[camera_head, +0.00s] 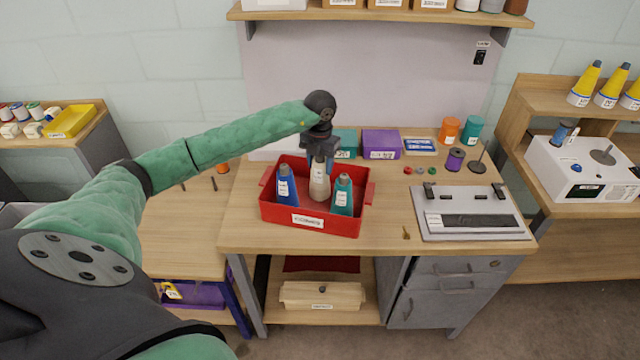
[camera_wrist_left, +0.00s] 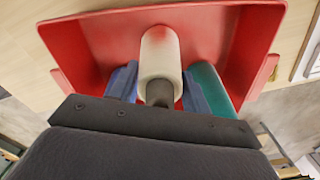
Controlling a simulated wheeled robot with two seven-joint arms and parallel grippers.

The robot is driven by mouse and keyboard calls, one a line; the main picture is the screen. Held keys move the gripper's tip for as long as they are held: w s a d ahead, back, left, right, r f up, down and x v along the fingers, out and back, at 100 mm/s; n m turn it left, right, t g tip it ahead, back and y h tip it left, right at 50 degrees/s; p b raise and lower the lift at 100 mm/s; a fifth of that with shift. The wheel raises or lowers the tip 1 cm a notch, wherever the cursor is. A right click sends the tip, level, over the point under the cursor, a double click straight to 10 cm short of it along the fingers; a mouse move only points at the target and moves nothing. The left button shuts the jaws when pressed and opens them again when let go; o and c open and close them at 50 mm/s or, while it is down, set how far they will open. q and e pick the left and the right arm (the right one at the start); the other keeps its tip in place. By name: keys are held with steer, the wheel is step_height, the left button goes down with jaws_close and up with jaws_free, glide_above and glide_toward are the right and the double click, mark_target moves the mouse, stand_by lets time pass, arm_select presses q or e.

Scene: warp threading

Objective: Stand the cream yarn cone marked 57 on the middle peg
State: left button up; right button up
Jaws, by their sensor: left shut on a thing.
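The cream yarn cone (camera_head: 319,188) stands upright in the red bin (camera_head: 312,229) on the main table, between a blue cone (camera_head: 286,187) and a teal cone (camera_head: 343,195). Its label is too small to read. My left gripper (camera_head: 319,164) reaches down from above and is shut on the top of the cream cone. In the left wrist view the cone (camera_wrist_left: 160,52) lies between the two fingers. I cannot tell whether its base touches the bin floor. Two thin dark pegs (camera_head: 214,183) show on the lower left table, partly near my arm. My right gripper is not in view.
A teal box and a purple box (camera_head: 381,143) stand behind the bin. A grey framed device (camera_head: 470,212) and a purple spool (camera_head: 455,159) are to the right. A shelf (camera_head: 380,15) hangs above the back. The tabletop in front of the bin is mostly clear.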

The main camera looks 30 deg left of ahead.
arm_select(q)
steer(key=shift+r, duration=0.15)
step_height(320, 180, up, 11)
steer(key=p, duration=0.3)
stand_by(1.2)
